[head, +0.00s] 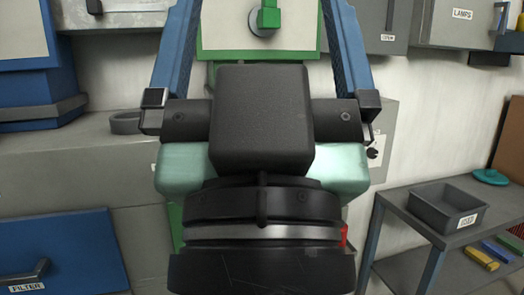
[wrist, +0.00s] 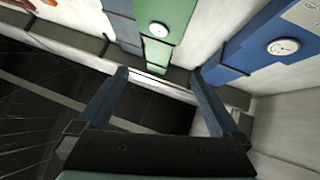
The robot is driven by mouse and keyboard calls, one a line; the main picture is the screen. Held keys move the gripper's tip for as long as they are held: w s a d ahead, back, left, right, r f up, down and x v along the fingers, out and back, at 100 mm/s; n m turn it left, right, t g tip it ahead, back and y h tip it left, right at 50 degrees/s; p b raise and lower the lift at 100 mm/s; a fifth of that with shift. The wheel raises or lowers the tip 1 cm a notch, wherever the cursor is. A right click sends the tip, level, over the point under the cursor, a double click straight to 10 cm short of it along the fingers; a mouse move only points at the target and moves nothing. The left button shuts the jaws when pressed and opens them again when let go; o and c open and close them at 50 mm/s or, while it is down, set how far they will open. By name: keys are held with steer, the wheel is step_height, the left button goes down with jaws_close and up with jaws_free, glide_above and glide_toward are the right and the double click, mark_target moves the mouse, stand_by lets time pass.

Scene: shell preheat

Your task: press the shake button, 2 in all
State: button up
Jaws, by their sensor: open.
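My gripper (head: 262,8) fills the middle of the head view, with its two blue fingers spread wide apart and running up out of the picture. The wrist view also shows my gripper (wrist: 160,75), open, with nothing between its fingers. No button marked for shaking can be made out in either view. Between the fingers in the head view is a cream panel (head: 225,25) in a green frame, with a green handle (head: 268,16) on it. My arm hides much of what lies below this panel.
A blue drawer (head: 75,245) labelled FILTER is at lower left. A grey tray (head: 446,207) labelled USED stands on a shelf cart at right. A cabinet labelled LAMPS (head: 455,22) is at upper right. The wrist view shows a green unit (wrist: 172,25) and a blue unit (wrist: 245,50), each with a round dial.

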step_height(320, 180, up, 5)
steer(key=p, duration=0.3)
